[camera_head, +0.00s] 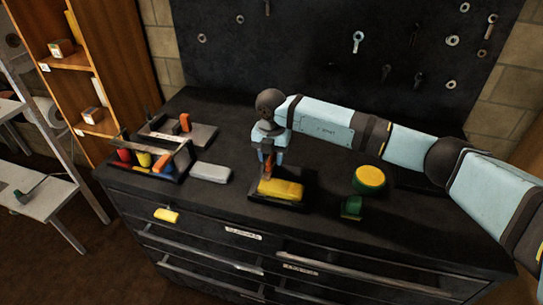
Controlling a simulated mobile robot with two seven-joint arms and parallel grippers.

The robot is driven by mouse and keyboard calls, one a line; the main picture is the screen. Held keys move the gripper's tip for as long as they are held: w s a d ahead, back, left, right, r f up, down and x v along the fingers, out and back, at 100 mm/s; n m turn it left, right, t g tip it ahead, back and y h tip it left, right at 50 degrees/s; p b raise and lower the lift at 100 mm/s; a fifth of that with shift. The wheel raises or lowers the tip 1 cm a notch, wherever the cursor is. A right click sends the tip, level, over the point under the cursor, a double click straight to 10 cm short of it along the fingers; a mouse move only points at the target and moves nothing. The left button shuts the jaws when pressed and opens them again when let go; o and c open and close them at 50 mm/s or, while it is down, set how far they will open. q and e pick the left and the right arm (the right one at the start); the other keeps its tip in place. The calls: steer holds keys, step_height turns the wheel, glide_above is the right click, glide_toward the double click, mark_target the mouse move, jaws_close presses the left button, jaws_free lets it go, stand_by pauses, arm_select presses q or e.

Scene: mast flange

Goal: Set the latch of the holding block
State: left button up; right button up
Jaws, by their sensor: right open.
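My right gripper (271,158) points down over a dark block (297,200) on the black bench top, with its fingers open. An upright orange lever (267,168), which looks like the latch, stands at the back of this block, close to the fingertips. I cannot tell whether they touch it. A yellow piece (281,190) lies on the block in front of the lever. A grey block (202,134) with another orange lever (185,122) stands at the back left. My left gripper is not in view.
A rack of coloured-handled tools (150,163) and a light grey piece (210,172) stand left. A green and yellow round item (370,179) and a small green item (352,207) stand right. A yellow object (166,215) is at the bench's front. A dark tool board (330,50) rises behind.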

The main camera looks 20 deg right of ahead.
steer(key=shift+f, duration=0.25)
jaws_close()
